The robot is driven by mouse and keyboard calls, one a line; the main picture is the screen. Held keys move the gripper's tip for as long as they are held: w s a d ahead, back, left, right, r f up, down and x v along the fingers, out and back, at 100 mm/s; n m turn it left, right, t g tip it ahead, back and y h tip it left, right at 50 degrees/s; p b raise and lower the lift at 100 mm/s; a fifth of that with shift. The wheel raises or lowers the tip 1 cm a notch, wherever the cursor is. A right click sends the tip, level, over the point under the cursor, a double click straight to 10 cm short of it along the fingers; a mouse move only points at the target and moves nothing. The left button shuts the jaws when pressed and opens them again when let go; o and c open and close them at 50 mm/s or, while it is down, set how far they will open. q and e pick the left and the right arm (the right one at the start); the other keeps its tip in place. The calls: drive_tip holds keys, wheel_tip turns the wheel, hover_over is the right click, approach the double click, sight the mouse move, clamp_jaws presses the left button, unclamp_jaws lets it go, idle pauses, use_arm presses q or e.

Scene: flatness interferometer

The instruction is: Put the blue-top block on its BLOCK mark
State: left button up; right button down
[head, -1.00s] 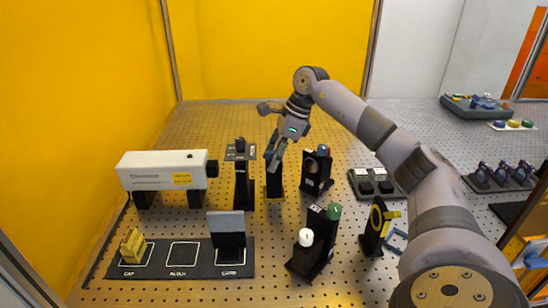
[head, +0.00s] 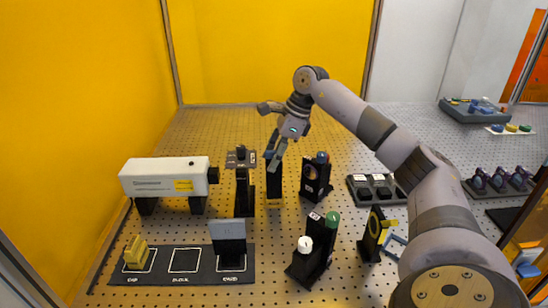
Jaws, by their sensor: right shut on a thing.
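My right gripper (head: 275,154) reaches down from its arm at the upper middle of the head view. Its fingers are shut on the top of a dark upright block with a blue top (head: 275,181). The fingers cover part of that top, and a yellow strip shows at the foot. The BLOCK mark (head: 185,260) is an empty white outline in the middle of the black mat (head: 208,280) at the front left. My left gripper is not in view.
A yellow piece (head: 137,254) stands on the left mark and a grey card (head: 229,237) on the right one. A white instrument (head: 165,177) stands behind the mat. Dark posts (head: 312,248) with white and green knobs stand right of the mat. A black mount (head: 316,178) is near the gripper.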

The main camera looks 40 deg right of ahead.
drive_tip(key=shift+r+p, duration=1.7)
drive_tip(key=shift+r, duration=0.35)
